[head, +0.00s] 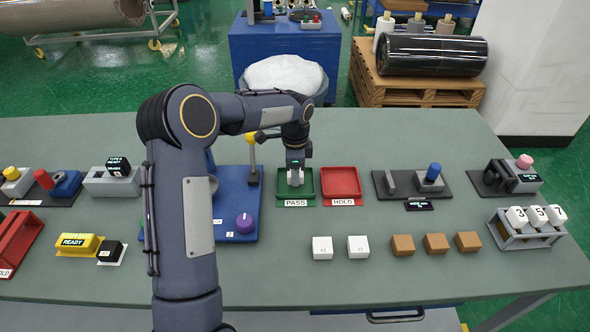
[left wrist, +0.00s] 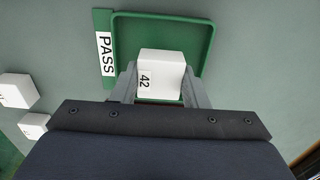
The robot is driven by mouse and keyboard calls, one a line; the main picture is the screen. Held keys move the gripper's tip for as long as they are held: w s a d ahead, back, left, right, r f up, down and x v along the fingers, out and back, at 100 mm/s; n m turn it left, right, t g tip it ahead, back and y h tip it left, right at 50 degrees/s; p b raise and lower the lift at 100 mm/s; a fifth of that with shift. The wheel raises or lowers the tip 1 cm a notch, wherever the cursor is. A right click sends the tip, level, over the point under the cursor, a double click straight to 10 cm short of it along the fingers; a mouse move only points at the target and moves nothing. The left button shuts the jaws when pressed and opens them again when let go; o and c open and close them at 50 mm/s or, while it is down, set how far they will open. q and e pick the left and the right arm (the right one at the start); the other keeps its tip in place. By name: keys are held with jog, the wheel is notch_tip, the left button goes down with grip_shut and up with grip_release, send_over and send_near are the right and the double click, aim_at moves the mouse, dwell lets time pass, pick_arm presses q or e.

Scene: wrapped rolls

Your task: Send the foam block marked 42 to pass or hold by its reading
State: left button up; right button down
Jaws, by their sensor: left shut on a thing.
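The white foam block marked 42 (left wrist: 160,75) is between the fingers of my left gripper (left wrist: 160,92), which is shut on it. In the head view my left gripper (head: 295,172) points down at the green PASS tray (head: 310,182), with the block inside the tray's outline. The PASS tray (left wrist: 208,50) surrounds the block in the left wrist view; I cannot tell if the block touches its floor. The red HOLD tray (head: 341,181) is empty, just to the right. A blue station with a purple knob (head: 244,222) is partly hidden by my arm. My right gripper is out of view.
Two white blocks (head: 322,248) (head: 358,246) and several brown blocks (head: 403,245) lie in front of the trays. A blue-button device (head: 430,180) stands right of HOLD. A rack of numbered white pieces (head: 528,230) stands at the far right. The front table strip is clear.

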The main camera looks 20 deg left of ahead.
pick_arm(q)
jog(key=shift+f+b, duration=0.5)
jog(key=shift+f, duration=0.45)
jog(key=o, duration=1.1)
jog(key=shift+o, duration=0.2)
jog(key=shift+r, duration=0.1)
notch_tip(320, 180, up, 8)
jog(key=shift+f, duration=0.2)
